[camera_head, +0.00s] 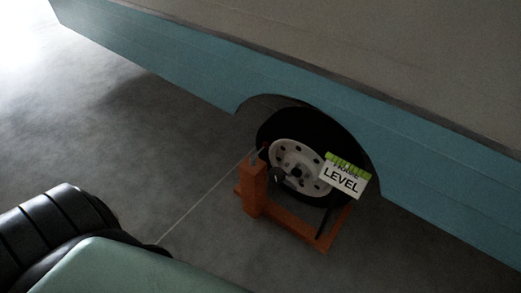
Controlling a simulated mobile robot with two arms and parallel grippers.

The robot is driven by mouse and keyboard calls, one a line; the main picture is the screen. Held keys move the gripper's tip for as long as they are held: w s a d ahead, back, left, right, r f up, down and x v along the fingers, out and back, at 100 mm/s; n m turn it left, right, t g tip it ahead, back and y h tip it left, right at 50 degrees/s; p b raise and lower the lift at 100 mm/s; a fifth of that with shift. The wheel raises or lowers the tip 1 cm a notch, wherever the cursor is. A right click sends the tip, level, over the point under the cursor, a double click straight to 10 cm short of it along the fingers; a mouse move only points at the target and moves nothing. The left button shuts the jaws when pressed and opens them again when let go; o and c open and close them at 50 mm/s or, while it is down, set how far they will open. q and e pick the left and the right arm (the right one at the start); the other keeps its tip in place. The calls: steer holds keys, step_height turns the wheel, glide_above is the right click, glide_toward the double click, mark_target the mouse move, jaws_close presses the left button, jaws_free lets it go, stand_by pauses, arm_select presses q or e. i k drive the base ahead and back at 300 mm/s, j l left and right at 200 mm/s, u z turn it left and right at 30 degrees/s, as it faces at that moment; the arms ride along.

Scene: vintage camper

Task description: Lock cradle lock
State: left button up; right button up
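An orange cradle (253,190) stands on the floor around the foot of the camper wheel (296,167). It has an upright post on its left and a low bar running along the front to the right. A dark round knob (277,175) shows beside the post, in front of the wheel. A small grey piece (254,157) sits at the top of the post. I cannot tell which of these is the lock, or whether it is locked. Neither of my grippers is in view.
A white and green sign reading LEVEL (342,178) covers the wheel's right side. The blue camper side (430,205) overhangs the wheel. A thin pale line (205,195) crosses the floor towards the cradle. Grey floor (130,140) to the left is clear.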

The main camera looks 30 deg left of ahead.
mark_target(265, 145)
steer(key=i+j, duration=0.1)
steer(key=j, duration=0.25)
steer(key=i+j, duration=0.15)
steer(key=j, duration=0.2)
steer(key=i+j, duration=0.1)
steer(key=j, duration=0.25)
steer(key=i+j, duration=0.15)
steer(key=j, duration=0.2)
steer(key=i+j+z, duration=0.1)
steer(key=j, duration=0.3)
